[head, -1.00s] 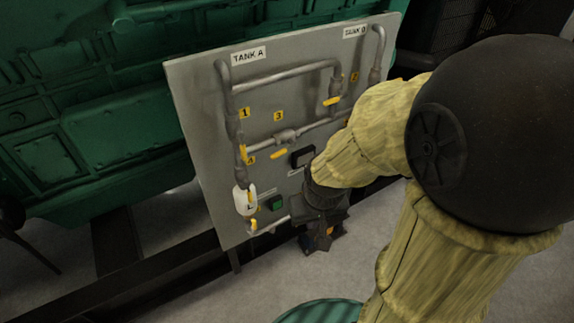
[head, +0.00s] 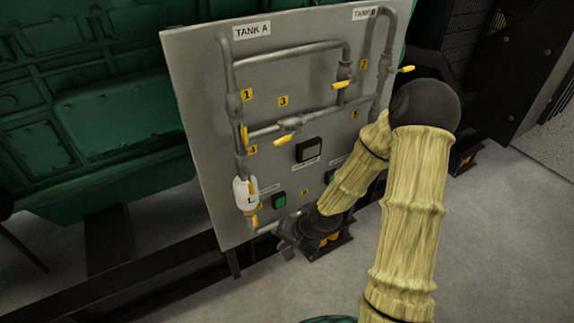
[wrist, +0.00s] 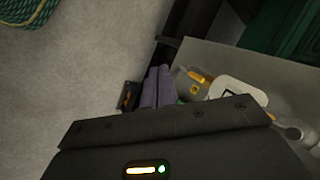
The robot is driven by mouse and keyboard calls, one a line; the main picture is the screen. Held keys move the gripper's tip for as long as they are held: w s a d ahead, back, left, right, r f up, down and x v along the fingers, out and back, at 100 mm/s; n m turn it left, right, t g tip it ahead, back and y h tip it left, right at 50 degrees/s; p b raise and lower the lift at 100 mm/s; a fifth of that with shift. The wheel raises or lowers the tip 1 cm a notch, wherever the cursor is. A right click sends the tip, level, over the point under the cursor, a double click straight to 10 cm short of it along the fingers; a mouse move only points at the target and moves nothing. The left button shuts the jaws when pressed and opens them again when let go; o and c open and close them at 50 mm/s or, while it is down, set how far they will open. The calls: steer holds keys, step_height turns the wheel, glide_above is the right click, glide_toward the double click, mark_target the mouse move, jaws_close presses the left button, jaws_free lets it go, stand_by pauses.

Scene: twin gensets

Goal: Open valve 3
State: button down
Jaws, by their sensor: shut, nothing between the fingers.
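Valve 3 (head: 290,124) sits on the middle horizontal pipe of the grey panel, below the yellow label 3 (head: 283,101). Its yellow lever (head: 285,138) hangs just below the body and slants roughly along the pipe. My gripper (head: 289,246) is low by the panel's bottom edge, well below valve 3 and apart from it. In the wrist view the purple-grey fingers (wrist: 157,82) are together, with nothing seen between them. Valve 3 cannot be made out in the wrist view.
The panel (head: 205,120) carries several other yellow-levered valves, a white bowl (head: 245,193), a display (head: 309,149) and a green button (head: 279,200). The white bowl also shows in the wrist view (wrist: 237,91). A green engine (head: 90,120) stands behind. Open floor (head: 490,240) lies right.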

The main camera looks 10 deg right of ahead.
steer(key=w+a+f+m+t+y+b, duration=0.3)
steer(key=w+a+m+t+y+b, duration=0.2)
steer(key=w+m+t+y+b, duration=0.4)
steer(key=w+d+r+m+t+h+b, duration=0.1)
steer(key=d+r+m+t+h+b, duration=0.1)
steer(key=d+r+m+t, duration=0.2)
steer(key=w+d+r+m+t+h+b, duration=0.2)
steer(key=d+r+m+t, duration=0.2)
steer(key=d+m, duration=0.6)
steer(key=t, duration=0.2)
steer(key=shift+d+r+t, duration=0.3)
steer(key=shift+t, duration=0.1)
steer(key=shift+w, duration=0.1)
steer(key=p, duration=0.5)
glide_toward(287, 137)
steer(key=w+a+r, duration=0.1)
steer(key=w+a, duration=0.2)
steer(key=w, duration=0.2)
steer(key=shift+w+a+r, duration=0.15)
steer(key=shift+a, duration=0.15)
